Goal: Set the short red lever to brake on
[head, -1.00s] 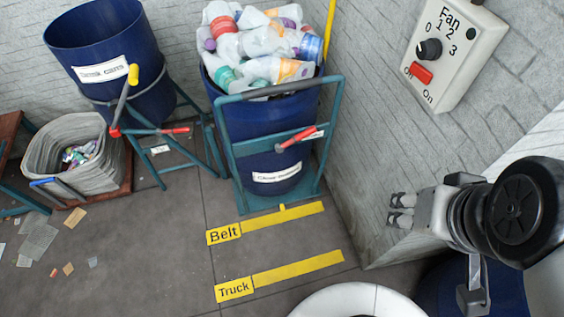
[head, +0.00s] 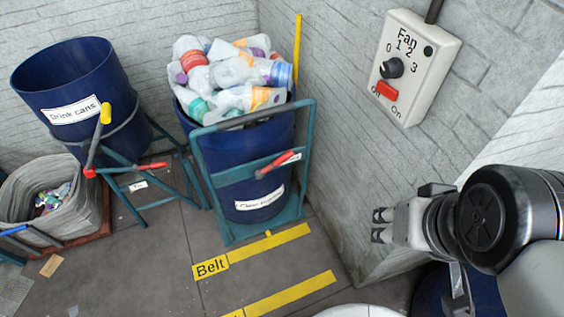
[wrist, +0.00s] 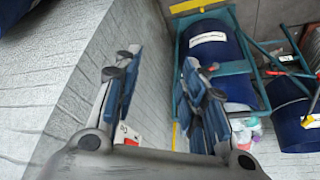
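A short red lever (head: 275,165) with a grey pivot is on the front of the teal trolley (head: 205,180). It slants up to the right, beside a small white tag whose text I cannot read. Another red handle (head: 152,166) lies nearly level on the teal stand of the drink cans bin. My gripper (head: 381,225) is right of the trolley, near the wall, apart from both handles. In the wrist view my gripper (wrist: 165,70) has its fingers apart with nothing between them.
The trolley holds a blue bin (head: 232,165) full of bottles. A drink cans bin (head: 75,90) with a yellow-ended lever (head: 105,115) stands left. The fan box (head: 425,90) is on the right wall. Yellow floor strips (head: 270,247) mark mostly clear floor.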

